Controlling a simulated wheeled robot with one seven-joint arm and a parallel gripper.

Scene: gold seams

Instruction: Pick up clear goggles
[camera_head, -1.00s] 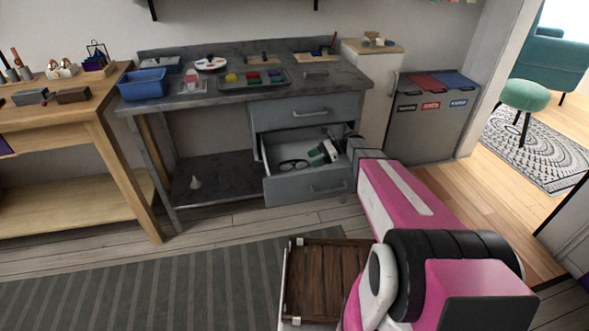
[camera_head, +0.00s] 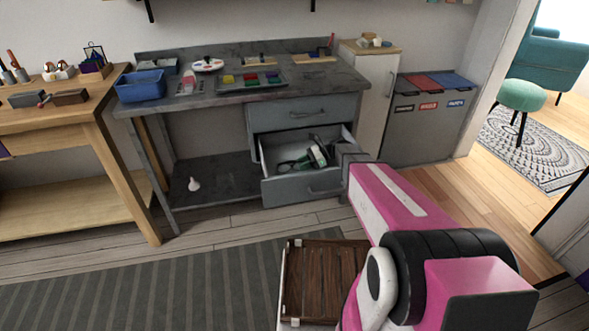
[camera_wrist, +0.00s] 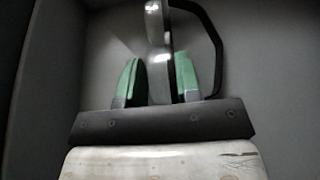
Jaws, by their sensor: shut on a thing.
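The clear goggles (camera_head: 287,166), with dark frames, are in the open drawer (camera_head: 300,188) of the grey workbench. In the wrist view, the goggles (camera_wrist: 157,38) stand on edge between the green-padded fingers of my gripper (camera_wrist: 158,82), and a dark curved part of them reaches to the right. My gripper (camera_head: 317,156) is inside the drawer and shut on the goggles. In the head view my arm covers the drawer's right end, and the exact contact is too small to tell.
The workbench top (camera_head: 215,97) above the drawer holds a blue bin (camera_head: 141,87) and several small items. The closed upper drawer (camera_head: 303,113) sits just above the open one. A white cabinet (camera_head: 369,90) and sorting bins (camera_head: 430,118) stand to the right.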

